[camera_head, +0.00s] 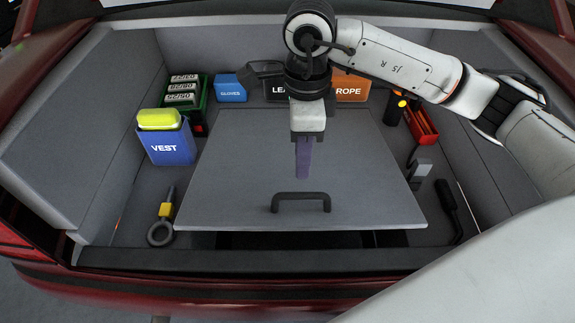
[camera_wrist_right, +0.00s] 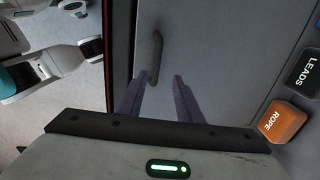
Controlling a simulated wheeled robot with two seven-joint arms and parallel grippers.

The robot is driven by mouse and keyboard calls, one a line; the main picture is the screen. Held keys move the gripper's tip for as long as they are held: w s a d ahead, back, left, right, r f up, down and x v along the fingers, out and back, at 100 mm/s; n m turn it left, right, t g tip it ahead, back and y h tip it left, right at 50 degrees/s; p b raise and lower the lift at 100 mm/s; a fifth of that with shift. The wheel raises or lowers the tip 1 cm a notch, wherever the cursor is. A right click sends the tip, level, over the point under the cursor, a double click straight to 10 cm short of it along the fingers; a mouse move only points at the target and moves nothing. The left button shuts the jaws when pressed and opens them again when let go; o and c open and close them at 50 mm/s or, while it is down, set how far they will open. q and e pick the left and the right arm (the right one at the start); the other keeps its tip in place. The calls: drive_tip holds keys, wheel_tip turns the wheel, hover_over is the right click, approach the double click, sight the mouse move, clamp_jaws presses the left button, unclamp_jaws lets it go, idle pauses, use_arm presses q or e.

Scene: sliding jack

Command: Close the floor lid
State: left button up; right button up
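The floor lid (camera_head: 250,165) is a flat grey panel in the car's boot floor, with a black bar handle (camera_head: 300,197) near its front edge. A dark gap shows under that front edge, so the lid looks slightly raised; how far is hard to tell. My right gripper (camera_head: 303,178) points down over the lid, just behind the handle in the head view. In the right wrist view, its two purple fingers (camera_wrist_right: 157,90) are apart with nothing between them, and the handle (camera_wrist_right: 156,58) lies just beyond the tips. My left gripper is not in view.
A blue VEST box (camera_head: 168,147) and a yellow-and-black tool (camera_head: 162,218) lie left of the lid. Blue, black and orange boxes (camera_head: 352,88) stand behind it. A red case (camera_head: 422,125) and a black bar (camera_head: 450,208) are at the right. The boot sill (camera_head: 250,260) runs along the front.

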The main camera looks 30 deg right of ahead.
hover_over(302, 194)
wheel_tip(302, 194, down, 5)
drive_tip(key=shift+s+f, duration=0.1)
drive_tip(key=shift+f, duration=0.1)
wheel_tip(302, 194, down, 4)
drive_tip(key=shift+r, duration=0.25)
drive_tip(key=shift+f, duration=0.5)
drive_tip(key=c, duration=0.7)
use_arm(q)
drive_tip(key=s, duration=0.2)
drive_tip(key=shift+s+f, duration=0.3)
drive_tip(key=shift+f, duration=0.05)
use_arm(e)
clamp_jaws()
